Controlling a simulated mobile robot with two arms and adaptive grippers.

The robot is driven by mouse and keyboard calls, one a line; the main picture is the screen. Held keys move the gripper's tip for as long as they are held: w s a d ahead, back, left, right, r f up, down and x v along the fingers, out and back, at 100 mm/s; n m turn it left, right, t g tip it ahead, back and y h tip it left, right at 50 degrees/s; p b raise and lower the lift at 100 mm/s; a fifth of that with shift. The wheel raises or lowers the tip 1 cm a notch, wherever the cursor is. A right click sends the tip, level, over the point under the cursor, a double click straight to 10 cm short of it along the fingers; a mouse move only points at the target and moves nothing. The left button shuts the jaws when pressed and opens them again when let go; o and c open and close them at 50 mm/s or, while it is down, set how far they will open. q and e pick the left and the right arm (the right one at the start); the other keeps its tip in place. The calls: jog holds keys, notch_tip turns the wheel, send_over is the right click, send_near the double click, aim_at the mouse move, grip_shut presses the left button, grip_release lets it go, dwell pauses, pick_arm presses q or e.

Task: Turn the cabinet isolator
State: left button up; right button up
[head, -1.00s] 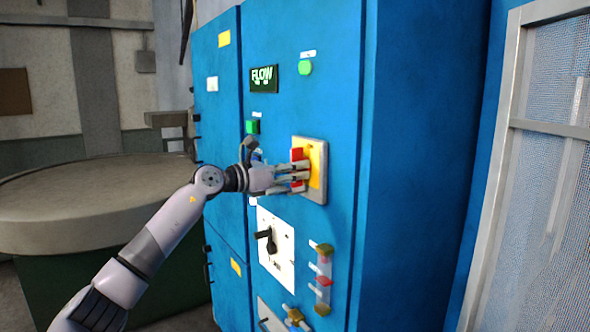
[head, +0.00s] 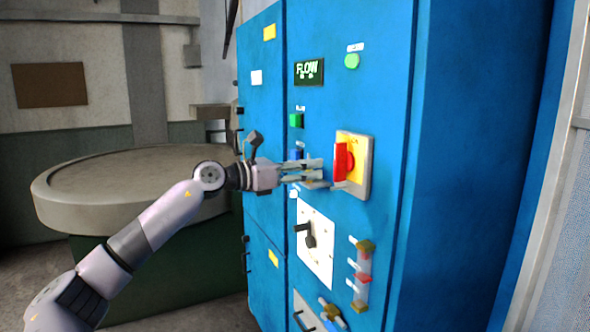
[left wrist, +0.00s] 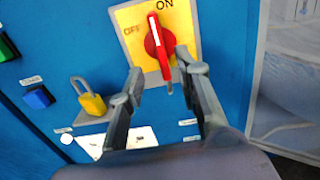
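The cabinet isolator is a red handle (head: 341,160) on a yellow plate (head: 357,152) in a pale frame on the blue cabinet front. In the left wrist view the red handle (left wrist: 159,48) stands nearly upright, its white-marked upper end leaning slightly left, just below "ON"; "OFF" is at the left. My left gripper (head: 320,173) is just left of the handle in the head view. In the left wrist view its fingers (left wrist: 162,76) are spread and empty, with the handle's lower end between the tips in the picture; they look short of it. My right gripper is out of view.
A lower white panel with a black lever (head: 308,236) and a sight glass (head: 363,278) sit below. A yellow padlock (left wrist: 92,104) and blue button (left wrist: 39,97) are left of the plate. A round table (head: 130,185) stands behind my left arm.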

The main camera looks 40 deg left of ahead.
pick_arm(q)
jog(key=shift+v, duration=1.45)
